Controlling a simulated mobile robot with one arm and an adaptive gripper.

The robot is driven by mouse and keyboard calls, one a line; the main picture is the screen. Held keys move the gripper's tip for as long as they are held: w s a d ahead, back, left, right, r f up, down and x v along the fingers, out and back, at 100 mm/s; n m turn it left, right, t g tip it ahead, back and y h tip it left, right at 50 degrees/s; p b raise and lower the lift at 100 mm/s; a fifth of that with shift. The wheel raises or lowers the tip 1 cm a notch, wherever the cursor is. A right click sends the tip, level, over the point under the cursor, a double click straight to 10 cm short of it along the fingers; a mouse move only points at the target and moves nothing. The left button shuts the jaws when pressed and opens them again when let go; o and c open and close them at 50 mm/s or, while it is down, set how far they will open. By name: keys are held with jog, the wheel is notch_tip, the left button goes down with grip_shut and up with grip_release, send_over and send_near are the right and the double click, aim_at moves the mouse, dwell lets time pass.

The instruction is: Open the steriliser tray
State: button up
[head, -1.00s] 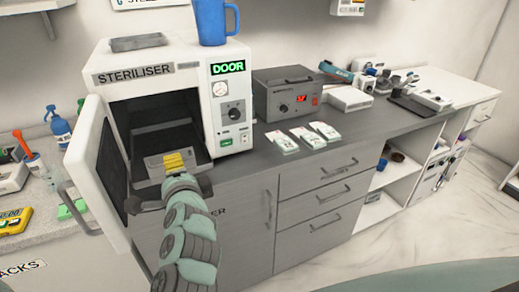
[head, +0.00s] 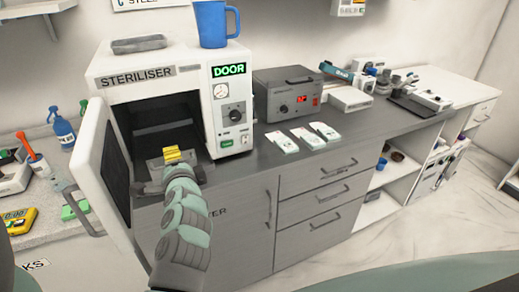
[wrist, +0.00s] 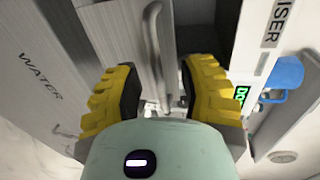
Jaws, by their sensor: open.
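The white steriliser (head: 105,62) stands on the left part of the counter. Its door (head: 93,165) is swung open to the left. Inside the dark chamber, the grey tray (head: 154,163) shows low at the front, partly hidden by my gripper. My gripper (head: 172,153) is at the chamber mouth, in front of the tray. In the wrist view, its yellow-padded fingers (wrist: 160,90) are apart. A curved grey bar handle (wrist: 152,45) shows beyond and between them; I cannot tell whether it is the tray's handle. No contact is clear.
A blue mug (head: 211,22) and a small grey dish (head: 139,44) sit on the steriliser. A grey box (head: 288,95) and several white packets (head: 298,138) are to its right. A lit DOOR sign (head: 228,69) is on its panel. The open door bounds the left side.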

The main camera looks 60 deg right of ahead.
grip_shut()
dwell(0.4)
jog(key=s, duration=0.1)
jog(key=s+a, duration=0.1)
jog(key=s+b, duration=0.1)
jog(key=shift+a+f, duration=0.15)
jog(key=shift+a, duration=0.1)
jog(key=c, duration=0.7)
grip_release()
jog(key=shift+s+a+r, duration=0.2)
jog(key=shift+s+a, duration=0.05)
jog(key=shift+s, duration=0.05)
jog(key=o, duration=0.6)
jog(key=shift+w, duration=0.1)
jog(key=shift+o, duration=0.2)
jog(key=v, duration=1.2)
